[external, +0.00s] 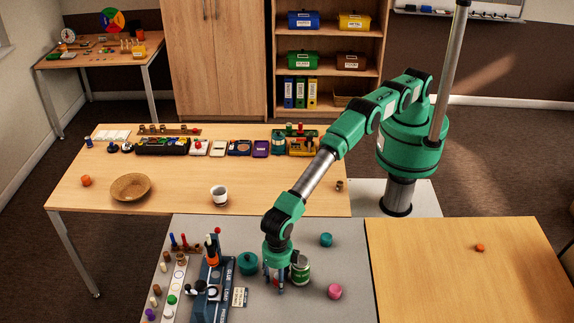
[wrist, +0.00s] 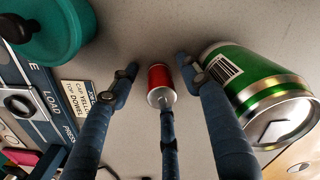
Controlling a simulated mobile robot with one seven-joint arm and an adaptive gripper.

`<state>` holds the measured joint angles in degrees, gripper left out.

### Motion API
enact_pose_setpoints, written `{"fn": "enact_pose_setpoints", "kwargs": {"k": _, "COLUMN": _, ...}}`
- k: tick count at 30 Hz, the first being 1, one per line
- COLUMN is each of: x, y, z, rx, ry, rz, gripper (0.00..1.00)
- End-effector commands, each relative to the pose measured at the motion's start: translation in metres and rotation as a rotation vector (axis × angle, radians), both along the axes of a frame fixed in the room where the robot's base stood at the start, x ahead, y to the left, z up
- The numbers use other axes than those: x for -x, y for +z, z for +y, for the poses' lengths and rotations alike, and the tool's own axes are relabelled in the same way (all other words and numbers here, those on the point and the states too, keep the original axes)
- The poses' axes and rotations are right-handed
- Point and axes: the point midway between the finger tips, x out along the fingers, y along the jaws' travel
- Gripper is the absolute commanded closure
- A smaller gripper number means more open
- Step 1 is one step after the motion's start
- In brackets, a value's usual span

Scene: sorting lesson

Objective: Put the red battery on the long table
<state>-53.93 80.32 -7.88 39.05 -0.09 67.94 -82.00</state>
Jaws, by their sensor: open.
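The red battery (wrist: 158,76), a small red cylinder with a silver end, is on the grey worktop in the wrist view. My gripper (wrist: 160,92) is open, with its dark blue fingers spread around the battery; I cannot tell whether they touch it. The long table (external: 255,185), wooden and apparently the one named, stands behind the grey one.
A green can (external: 300,270) stands close right of my gripper. A teal pot (external: 247,263) and a blue press-like device (external: 208,285) are to its left. A pink piece (external: 335,291) lies right.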

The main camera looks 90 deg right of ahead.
Motion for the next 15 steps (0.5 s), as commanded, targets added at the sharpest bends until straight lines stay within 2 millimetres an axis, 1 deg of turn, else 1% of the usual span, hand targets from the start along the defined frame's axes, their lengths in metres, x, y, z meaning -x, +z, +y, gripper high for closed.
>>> {"fn": "enact_pose_setpoints", "kwargs": {"k": 5, "x": 0.0001, "y": -0.0001, "z": -0.0001, "rx": 0.000, "ry": 0.000, "rz": 0.000, "gripper": 0.53}}
{"fn": "enact_pose_setpoints", "kwargs": {"k": 6, "x": 0.0001, "y": -0.0001, "z": -0.0001, "rx": 0.000, "ry": 0.000, "rz": 0.000, "gripper": 0.55}}
{"fn": "enact_pose_setpoints", "kwargs": {"k": 8, "x": 0.0001, "y": 0.0000, "z": -0.0001, "rx": 0.000, "ry": 0.000, "rz": 0.000, "gripper": 0.67}}
{"fn": "enact_pose_setpoints", "kwargs": {"k": 9, "x": 0.0001, "y": 0.0000, "z": -0.0001, "rx": 0.000, "ry": 0.000, "rz": 0.000, "gripper": 0.75}}
{"fn": "enact_pose_setpoints", "kwargs": {"k": 13, "x": 0.0001, "y": 0.0000, "z": -0.0001, "rx": 0.000, "ry": 0.000, "rz": 0.000, "gripper": 1.00}}
{"fn": "enact_pose_setpoints", "kwargs": {"k": 15, "x": 0.0000, "y": 0.0004, "z": 0.0001, "rx": 0.000, "ry": 0.000, "rz": 0.000, "gripper": 1.00}}
